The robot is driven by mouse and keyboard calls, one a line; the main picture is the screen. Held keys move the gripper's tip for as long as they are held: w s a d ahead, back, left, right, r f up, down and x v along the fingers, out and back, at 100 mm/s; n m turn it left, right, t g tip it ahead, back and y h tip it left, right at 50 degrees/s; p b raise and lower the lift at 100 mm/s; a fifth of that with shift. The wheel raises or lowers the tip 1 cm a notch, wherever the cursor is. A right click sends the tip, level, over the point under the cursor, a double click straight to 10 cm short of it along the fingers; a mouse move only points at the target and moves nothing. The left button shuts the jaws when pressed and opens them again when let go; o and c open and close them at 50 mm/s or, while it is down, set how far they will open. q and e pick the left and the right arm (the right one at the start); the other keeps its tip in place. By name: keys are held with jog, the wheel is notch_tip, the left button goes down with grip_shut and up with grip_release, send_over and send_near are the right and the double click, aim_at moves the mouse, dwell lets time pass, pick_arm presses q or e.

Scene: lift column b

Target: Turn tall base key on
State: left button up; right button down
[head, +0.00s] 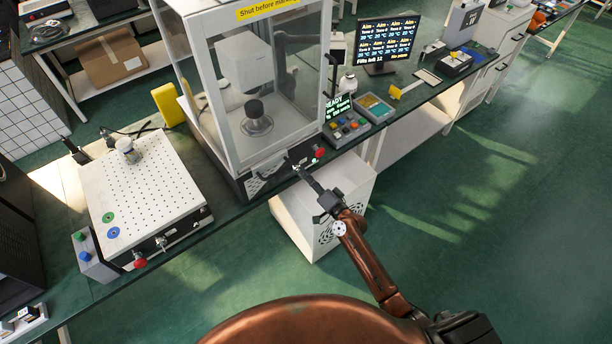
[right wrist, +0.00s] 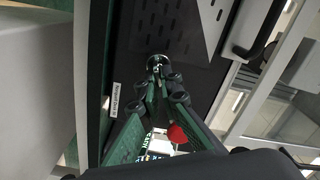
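The tall base (head: 247,185) is the dark box under the glass-sided cabinet (head: 235,148). In the right wrist view its dark front panel (right wrist: 122,45) carries a round key switch (right wrist: 157,60) with a small metal key in it. My right gripper (head: 297,170) reaches the front of this base from below right. In the right wrist view the fingertips of my right gripper (right wrist: 163,75) are close around the key, with little gap between them. Whether they press on the key cannot be told. The fingers partly hide the key. My left gripper is not in view.
A red button (head: 319,152) sits right of the gripper on the base, also in the wrist view (right wrist: 177,134). A button box (head: 346,128) stands to the right. A perforated white plate (head: 145,185) with its own red knob (head: 139,261) lies left. A white cabinet (head: 320,205) stands below.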

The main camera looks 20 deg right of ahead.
jog(key=c, duration=2.2)
grip_release()
jog(key=shift+o, duration=0.2)
jog(key=v, duration=1.2)
